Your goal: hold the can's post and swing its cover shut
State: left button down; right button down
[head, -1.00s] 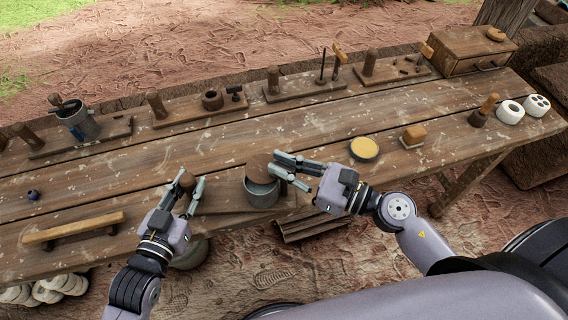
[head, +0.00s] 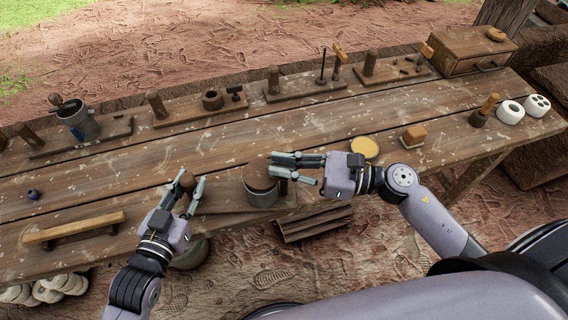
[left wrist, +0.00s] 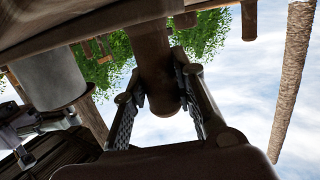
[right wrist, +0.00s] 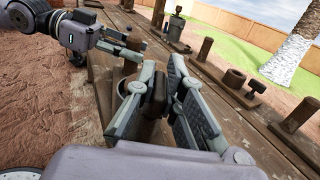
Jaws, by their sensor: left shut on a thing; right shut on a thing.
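The grey metal can (head: 263,197) stands on a wooden base near the table's front edge. It also shows in the left wrist view (left wrist: 50,78). Its brown round cover (head: 257,176) lies over the mouth, nearly level; I cannot tell whether it touches the rim all round. The brown post (head: 187,181) stands left of the can. My left gripper (head: 189,190) is shut on the post, with a finger on each side in the left wrist view (left wrist: 158,70). My right gripper (head: 290,168) is at the can's right side, shut on the cover's brown edge (right wrist: 157,95).
A wooden bar handle (head: 75,228) lies at the left front. A yellow-topped round tin (head: 364,148) and a brown block (head: 414,135) stand to the right. Several wooden stands with posts line the back. The middle of the table is clear.

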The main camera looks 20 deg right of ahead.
jog(key=shift+n+g+y, duration=0.7)
jog(key=shift+n+g, duration=0.4)
jog(key=shift+g, duration=0.8)
pick_arm(q)
jog(key=shift+a, duration=0.1)
pick_arm(e)
jog(key=c, duration=1.7)
grip_release()
jog(key=shift+o, duration=0.2)
jog(key=v, duration=1.2)
jog(key=shift+r, duration=1.95)
